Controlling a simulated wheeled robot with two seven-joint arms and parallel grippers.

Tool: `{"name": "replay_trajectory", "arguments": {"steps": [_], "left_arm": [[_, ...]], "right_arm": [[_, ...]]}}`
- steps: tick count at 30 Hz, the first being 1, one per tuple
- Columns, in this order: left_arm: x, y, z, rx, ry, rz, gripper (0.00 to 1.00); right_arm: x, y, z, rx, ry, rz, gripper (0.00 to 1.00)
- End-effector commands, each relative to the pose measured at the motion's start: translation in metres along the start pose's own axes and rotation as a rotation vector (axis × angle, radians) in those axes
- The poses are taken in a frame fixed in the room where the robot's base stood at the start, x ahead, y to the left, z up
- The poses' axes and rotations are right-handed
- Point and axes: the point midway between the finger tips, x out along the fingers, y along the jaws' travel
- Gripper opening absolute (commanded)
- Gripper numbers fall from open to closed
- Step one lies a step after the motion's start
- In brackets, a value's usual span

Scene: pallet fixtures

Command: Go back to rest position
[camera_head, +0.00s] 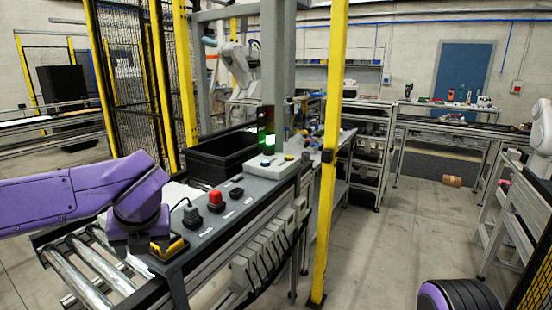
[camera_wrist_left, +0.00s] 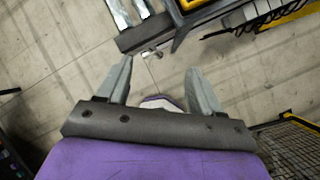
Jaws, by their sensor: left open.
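My left arm (camera_head: 75,200), purple, comes in from the left in the head view and its wrist end hangs over the near end of the roller conveyor. Its fingers cannot be made out there. In the left wrist view my left gripper (camera_wrist_left: 160,75) has its two grey fingers spread apart with nothing between them. Concrete floor shows beyond the fingertips. My right gripper is not in view.
A control panel with a red button (camera_head: 215,197) stands beside the conveyor rollers (camera_head: 95,270). A black crate (camera_head: 222,155) sits behind it. A yellow post (camera_head: 330,150) rises right of the panel. Open floor (camera_head: 400,240) lies to the right.

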Motion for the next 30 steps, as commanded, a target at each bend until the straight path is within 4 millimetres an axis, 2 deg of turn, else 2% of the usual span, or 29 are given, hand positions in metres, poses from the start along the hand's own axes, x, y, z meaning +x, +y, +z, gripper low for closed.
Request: {"name": "replay_trajectory", "arguments": {"steps": [3, 6, 8, 11, 12, 14, 15, 17, 20, 21, 24, 27, 30], "left_arm": [[0.044, -0.002, 0.004, 0.289, -0.129, 0.115, 0.66], [0.088, -0.007, -0.001, 0.606, -0.218, 0.229, 0.66], [0.120, -0.012, -0.012, 0.839, -0.256, 0.301, 0.66], [0.177, -0.021, -0.047, 1.278, -0.292, 0.392, 0.66], [0.199, -0.024, -0.067, 1.452, -0.296, 0.411, 0.66], [0.228, -0.026, -0.100, 1.699, -0.297, 0.422, 0.66], [0.245, -0.026, -0.123, 1.848, -0.293, 0.416, 0.66], [0.268, -0.023, -0.160, 2.061, -0.282, 0.392, 0.66], [0.298, -0.009, -0.228, 2.378, -0.254, 0.308, 0.66], [0.308, -0.001, -0.256, 2.489, -0.238, 0.262, 0.66], [0.324, 0.026, -0.323, 2.719, -0.186, 0.123, 0.66], [0.330, 0.059, -0.377, 2.860, -0.098, -0.002, 0.66], [0.334, 0.085, -0.412, 2.933, -0.008, -0.083, 0.66]], "right_arm": [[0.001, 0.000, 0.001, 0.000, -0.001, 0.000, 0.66], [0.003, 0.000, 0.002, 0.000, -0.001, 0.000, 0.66], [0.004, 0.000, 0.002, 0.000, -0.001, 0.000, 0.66], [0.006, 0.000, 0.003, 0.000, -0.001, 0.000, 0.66], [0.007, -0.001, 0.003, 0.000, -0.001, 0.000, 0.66], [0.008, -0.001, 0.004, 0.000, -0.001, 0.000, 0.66], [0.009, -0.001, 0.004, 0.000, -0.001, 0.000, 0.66], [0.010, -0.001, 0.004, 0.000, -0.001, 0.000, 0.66], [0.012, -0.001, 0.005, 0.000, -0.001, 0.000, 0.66], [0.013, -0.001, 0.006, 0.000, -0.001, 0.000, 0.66], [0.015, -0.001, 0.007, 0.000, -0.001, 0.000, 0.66], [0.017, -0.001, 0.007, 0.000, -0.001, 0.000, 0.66], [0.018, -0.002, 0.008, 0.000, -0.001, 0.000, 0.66]]}}
